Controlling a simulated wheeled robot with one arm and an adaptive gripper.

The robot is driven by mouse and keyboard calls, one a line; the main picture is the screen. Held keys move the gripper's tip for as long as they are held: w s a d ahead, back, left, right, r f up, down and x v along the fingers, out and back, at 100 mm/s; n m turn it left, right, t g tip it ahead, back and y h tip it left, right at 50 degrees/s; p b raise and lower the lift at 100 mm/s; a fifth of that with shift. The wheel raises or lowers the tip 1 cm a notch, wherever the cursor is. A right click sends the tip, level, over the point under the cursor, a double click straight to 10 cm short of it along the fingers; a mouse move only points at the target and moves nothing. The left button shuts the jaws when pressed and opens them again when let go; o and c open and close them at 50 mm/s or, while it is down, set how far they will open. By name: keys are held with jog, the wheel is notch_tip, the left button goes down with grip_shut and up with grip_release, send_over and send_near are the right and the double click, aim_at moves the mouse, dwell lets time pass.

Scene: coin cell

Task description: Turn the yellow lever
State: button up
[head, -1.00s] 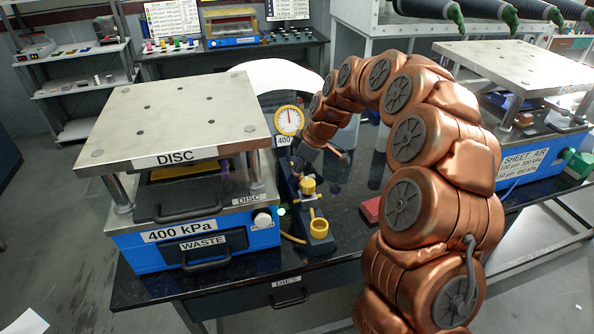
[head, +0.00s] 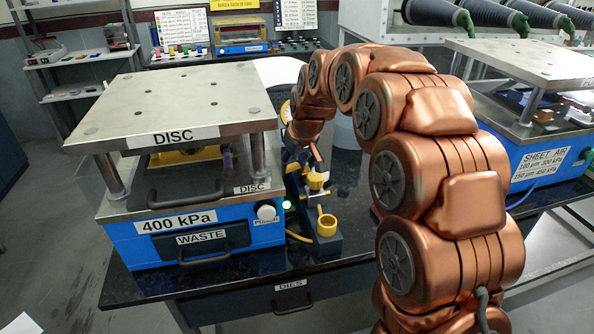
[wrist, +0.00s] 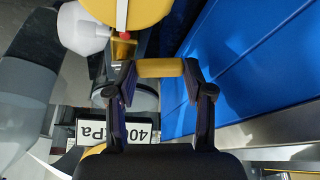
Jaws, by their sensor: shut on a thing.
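The yellow lever (wrist: 160,68) shows in the wrist view as a short bar lying across between my fingertips. My gripper (wrist: 160,82) is shut on it, one dark finger at each end of the visible bar. In the head view my copper wrist hangs over the back of the dark valve stand (head: 300,190), beside the blue press. The lever and the fingertips cannot be made out clearly there.
The blue press (head: 160,235) with a steel top stands left of the stand. A "400 kPa" label (wrist: 113,131) shows upside down in the wrist view. Another press (head: 545,160) stands at right.

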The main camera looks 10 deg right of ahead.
jog(key=shift+w+a+m+h+b, duration=0.1)
jog(key=shift+w+m+h+b, duration=0.25)
jog(key=shift+m, duration=0.55)
jog(key=shift+w+a+m+h+b, duration=0.1)
jog(key=shift+w+m+h+b, duration=0.2)
jog(key=shift+m, duration=0.6)
jog(key=o, duration=1.2)
jog(key=shift+c, duration=0.2)
